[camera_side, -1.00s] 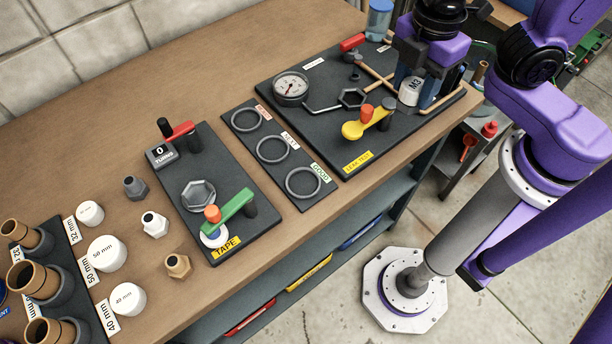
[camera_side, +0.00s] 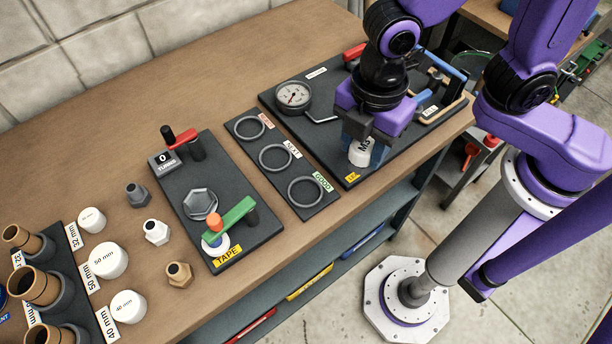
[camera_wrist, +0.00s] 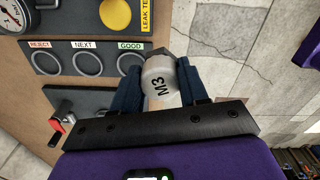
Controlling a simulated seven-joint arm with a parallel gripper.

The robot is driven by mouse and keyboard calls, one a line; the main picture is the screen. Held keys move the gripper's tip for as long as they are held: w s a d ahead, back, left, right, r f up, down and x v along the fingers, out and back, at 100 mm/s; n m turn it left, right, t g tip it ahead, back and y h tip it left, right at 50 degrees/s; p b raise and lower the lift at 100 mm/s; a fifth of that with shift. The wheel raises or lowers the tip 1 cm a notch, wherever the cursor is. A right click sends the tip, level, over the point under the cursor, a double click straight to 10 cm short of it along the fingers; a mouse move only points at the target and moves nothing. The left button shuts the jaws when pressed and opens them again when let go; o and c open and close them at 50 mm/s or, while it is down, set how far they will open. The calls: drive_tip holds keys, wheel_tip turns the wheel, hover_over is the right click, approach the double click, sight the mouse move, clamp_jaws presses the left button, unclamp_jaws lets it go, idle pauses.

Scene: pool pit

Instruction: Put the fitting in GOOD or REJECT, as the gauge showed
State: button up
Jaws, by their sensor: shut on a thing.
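My gripper (camera_side: 364,146) is shut on the fitting (camera_side: 359,153), a white piece marked M3. It holds the fitting above the front left part of the leak test board (camera_side: 330,92), to the right of the GOOD ring. In the wrist view the fitting (camera_wrist: 160,84) sits between the two blue fingers, with a dark grey end showing beyond them. The REJECT ring (camera_side: 250,126), NEXT ring (camera_side: 275,156) and GOOD ring (camera_side: 305,191) are empty on their dark strip. The round gauge (camera_side: 292,95) has a white dial; its reading is too small to tell.
A yellow knob (camera_wrist: 115,14) on the leak test board shows in the wrist view. The tape board (camera_side: 240,231) with red and green levers stands left of the rings. Several loose fittings, white caps and brown pipes lie farther left. The bench behind the boards is clear.

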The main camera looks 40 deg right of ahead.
drive_tip(key=w+a+f, duration=0.2)
drive_tip(key=f, duration=0.1)
drive_tip(key=w+a+f, duration=0.3)
drive_tip(key=shift+a, duration=0.25)
drive_tip(key=shift+w+a+f, duration=0.25)
drive_tip(key=shift+a+f, duration=0.05)
drive_tip(key=shift+f, duration=0.15)
drive_tip(key=shift+w+a+f, duration=0.25)
drive_tip(key=shift+f, duration=1.65)
drive_tip(key=shift+f, duration=0.15)
drive_tip(key=o, duration=1.1)
